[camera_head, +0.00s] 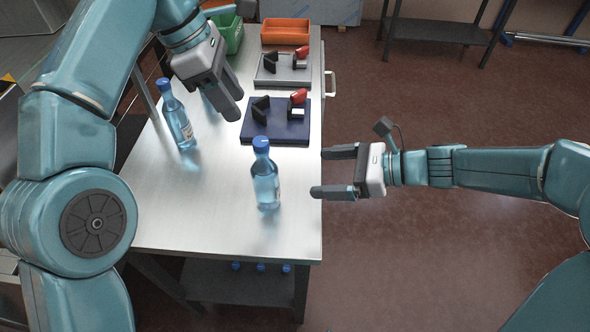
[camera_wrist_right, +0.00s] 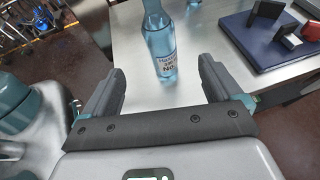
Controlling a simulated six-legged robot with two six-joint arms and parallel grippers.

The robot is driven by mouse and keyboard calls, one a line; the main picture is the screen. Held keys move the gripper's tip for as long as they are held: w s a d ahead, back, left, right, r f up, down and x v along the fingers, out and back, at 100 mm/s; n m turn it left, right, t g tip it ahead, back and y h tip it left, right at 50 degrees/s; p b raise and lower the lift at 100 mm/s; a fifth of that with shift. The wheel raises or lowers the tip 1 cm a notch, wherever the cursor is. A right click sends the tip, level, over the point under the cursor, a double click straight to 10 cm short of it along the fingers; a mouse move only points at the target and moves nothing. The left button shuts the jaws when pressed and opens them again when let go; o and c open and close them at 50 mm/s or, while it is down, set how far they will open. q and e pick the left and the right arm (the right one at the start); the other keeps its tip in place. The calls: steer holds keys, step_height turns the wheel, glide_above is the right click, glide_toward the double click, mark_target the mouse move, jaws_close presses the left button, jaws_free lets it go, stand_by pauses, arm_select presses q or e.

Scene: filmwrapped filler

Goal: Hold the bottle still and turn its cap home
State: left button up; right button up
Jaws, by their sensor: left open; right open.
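A clear blue bottle (camera_head: 265,187) with a blue cap (camera_head: 261,145) on its neck stands upright on the metal table (camera_head: 210,215) near its right edge. My right gripper (camera_head: 320,173) is open and empty, just right of this bottle, fingers pointing at it. In the right wrist view the bottle (camera_wrist_right: 162,50) stands ahead between the open fingers, apart from them; its top is cut off. A second blue-capped bottle (camera_head: 179,122) stands at the table's left side. My left gripper (camera_head: 232,108) is open above the table, right of that bottle, partly hiding something bluish behind it.
Two fixtures with black and red parts stand behind, on a dark blue plate (camera_head: 270,131) and a grey plate (camera_head: 268,72). An orange bin (camera_head: 285,31) and a green bin (camera_head: 234,38) are at the back. Blue caps (camera_head: 261,267) show on the lower shelf. The near table is clear.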

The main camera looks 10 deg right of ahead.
mark_target(260, 176)
steer(key=x, duration=1.5)
steer(key=shift+w+a+f, duration=0.2)
steer(key=shift+w+a, duration=0.05)
steer(key=shift+a, duration=0.2)
steer(key=c, duration=1.3)
steer(key=o, duration=0.4)
steer(key=shift+c, duration=1.3)
